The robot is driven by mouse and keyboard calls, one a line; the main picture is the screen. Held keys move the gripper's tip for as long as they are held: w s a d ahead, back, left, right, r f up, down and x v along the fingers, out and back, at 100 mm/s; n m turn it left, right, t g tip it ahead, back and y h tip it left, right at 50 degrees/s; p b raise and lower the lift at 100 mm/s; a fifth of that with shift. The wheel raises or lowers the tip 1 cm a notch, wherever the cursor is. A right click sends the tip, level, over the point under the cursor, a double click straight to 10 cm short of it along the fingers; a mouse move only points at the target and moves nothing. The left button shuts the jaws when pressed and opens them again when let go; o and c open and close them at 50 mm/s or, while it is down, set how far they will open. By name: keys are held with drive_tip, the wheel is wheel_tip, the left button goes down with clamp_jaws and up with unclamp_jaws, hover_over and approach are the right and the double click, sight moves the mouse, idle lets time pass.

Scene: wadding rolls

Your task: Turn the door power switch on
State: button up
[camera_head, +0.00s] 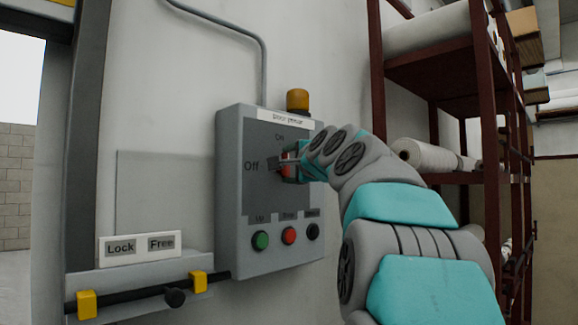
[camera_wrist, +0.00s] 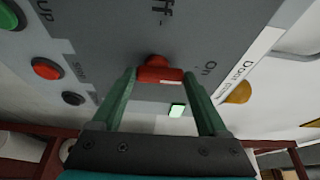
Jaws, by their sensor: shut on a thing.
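The door power switch has a red handle (camera_wrist: 158,74) on the front of a grey control box (camera_head: 230,190). The box face is marked "On" above the switch and "Off" to its left in the head view. My gripper (camera_head: 287,164) reaches the switch from the right. In the wrist view its two green fingers (camera_wrist: 160,80) stand on either side of the red handle and are shut on it. The handle lies crosswise between the fingertips there. The gripper hides much of the switch in the head view, so I cannot tell its exact setting.
Green (camera_head: 261,241), red (camera_head: 289,236) and black (camera_head: 313,232) buttons sit below the switch. An amber lamp (camera_head: 298,100) tops the box. A Lock/Free plate (camera_head: 140,247) is at lower left. A brown shelf rack (camera_head: 484,130) with white rolls (camera_head: 425,155) stands close on the right.

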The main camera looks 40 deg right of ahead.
drive_tip(key=shift+d, duration=0.1)
idle(0.4)
drive_tip(key=o, duration=1.3)
drive_tip(key=shift+c, duration=0.2)
drive_tip(key=v, duration=0.7)
drive_tip(key=shift+s+b, duration=0.35)
drive_tip(key=shift+b, duration=0.05)
